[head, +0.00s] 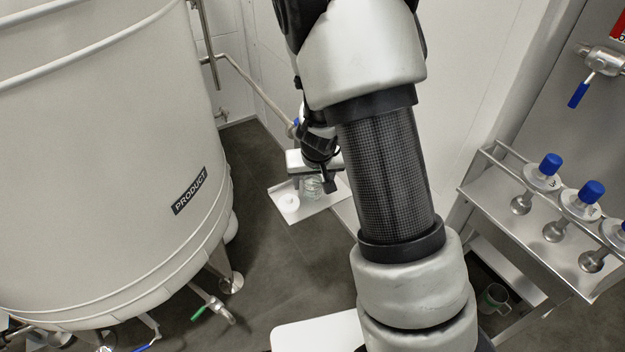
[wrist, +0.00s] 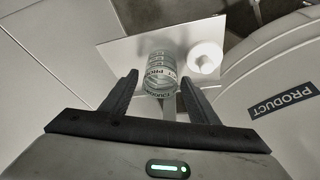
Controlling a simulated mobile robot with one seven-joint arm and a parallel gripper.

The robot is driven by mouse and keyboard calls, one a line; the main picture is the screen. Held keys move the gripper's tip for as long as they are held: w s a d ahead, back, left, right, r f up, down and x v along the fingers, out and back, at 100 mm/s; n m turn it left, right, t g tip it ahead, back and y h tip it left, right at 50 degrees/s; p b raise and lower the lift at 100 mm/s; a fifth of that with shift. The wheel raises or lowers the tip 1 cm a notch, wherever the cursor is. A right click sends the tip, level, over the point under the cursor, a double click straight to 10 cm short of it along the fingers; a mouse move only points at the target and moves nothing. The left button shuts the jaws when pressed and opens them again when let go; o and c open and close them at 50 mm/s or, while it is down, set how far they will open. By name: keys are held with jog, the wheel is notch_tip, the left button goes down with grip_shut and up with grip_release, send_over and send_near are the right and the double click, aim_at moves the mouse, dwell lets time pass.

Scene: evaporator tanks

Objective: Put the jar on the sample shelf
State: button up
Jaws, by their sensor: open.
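The jar (wrist: 160,75) is clear glass with a printed label. In the wrist view it is on or just above a pale flat plate (wrist: 118,54), between and slightly beyond the fingertips of my gripper (wrist: 158,80). The fingers are open, with a gap visible on the jar's left side; contact on the right is hard to tell. In the head view the jar (head: 312,188) is partly hidden by my gripper (head: 313,184) over the same plate (head: 313,208). I cannot tell whether this plate is the sample shelf.
A white round piece (wrist: 206,58) lies on the plate beside the jar. A large tank labelled PRODUCT (head: 110,150) is close on the left. On the right, a metal rack (head: 530,232) holds several blue-capped fittings.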

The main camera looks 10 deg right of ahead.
jog(key=shift+r+p, duration=0.3)
jog(key=shift+r, duration=0.1)
jog(key=s+a+r+y+p, duration=0.1)
jog(key=s+a+r+p, duration=0.2)
jog(key=r, duration=0.7)
jog(key=s+r+y+p, duration=0.15)
jog(key=s+r, duration=0.35)
jog(key=r, duration=0.5)
jog(key=s+d+r+h, duration=0.1)
jog(key=s+r, duration=0.5)
jog(key=s, duration=0.2)
jog(key=s+d+r+n+t+h, duration=0.1)
jog(key=s+d+r, duration=0.1)
jog(key=s+r, duration=0.4)
jog(key=s, duration=0.3)
jog(key=shift+r+p, duration=0.25)
jog(key=shift+p, duration=0.15)
